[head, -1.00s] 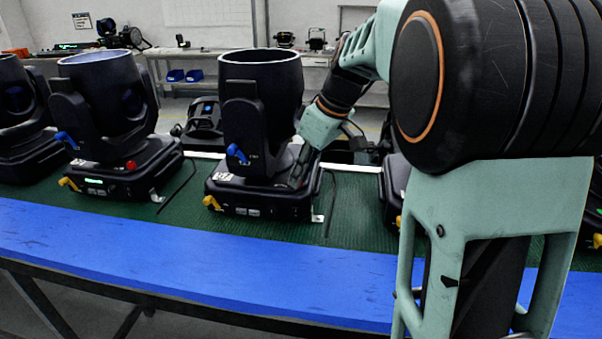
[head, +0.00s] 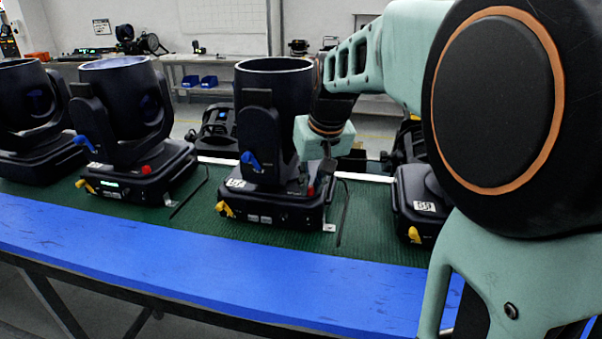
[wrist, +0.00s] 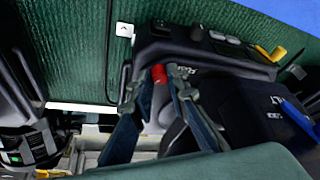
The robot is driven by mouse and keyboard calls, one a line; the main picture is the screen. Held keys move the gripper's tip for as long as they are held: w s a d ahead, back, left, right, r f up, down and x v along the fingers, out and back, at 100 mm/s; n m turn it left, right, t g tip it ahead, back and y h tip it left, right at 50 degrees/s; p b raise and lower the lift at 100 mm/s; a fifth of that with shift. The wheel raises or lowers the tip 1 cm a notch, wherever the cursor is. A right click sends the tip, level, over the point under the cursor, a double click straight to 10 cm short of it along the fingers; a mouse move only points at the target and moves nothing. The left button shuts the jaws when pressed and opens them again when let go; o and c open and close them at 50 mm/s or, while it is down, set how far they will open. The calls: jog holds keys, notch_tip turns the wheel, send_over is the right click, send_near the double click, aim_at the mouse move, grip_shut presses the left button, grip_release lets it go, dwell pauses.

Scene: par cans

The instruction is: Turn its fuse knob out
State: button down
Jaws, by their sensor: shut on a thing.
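The par can (head: 272,105) in the middle of the row is a black moving-head light with a blue lever and a yellow lever. Its red fuse knob (wrist: 160,75) shows in the wrist view near the base's (wrist: 205,45) edge, between my fingertips. My gripper (wrist: 157,84) is shut on the knob, with one finger on each side.
Other par cans stand to the left (head: 125,100) and right (head: 420,205); the left one shows its own red knob (head: 146,169). A thin black rod (head: 344,215) is close right of the middle base. The blue table edge (head: 200,250) is clear.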

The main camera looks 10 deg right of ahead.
jog(key=shift+m+h, duration=0.3)
jog(key=shift+m, duration=0.4)
jog(key=c, duration=1.9)
grip_release()
jog(key=v, duration=0.7)
jog(key=shift+s+r, duration=0.15)
jog(key=shift+r, duration=0.15)
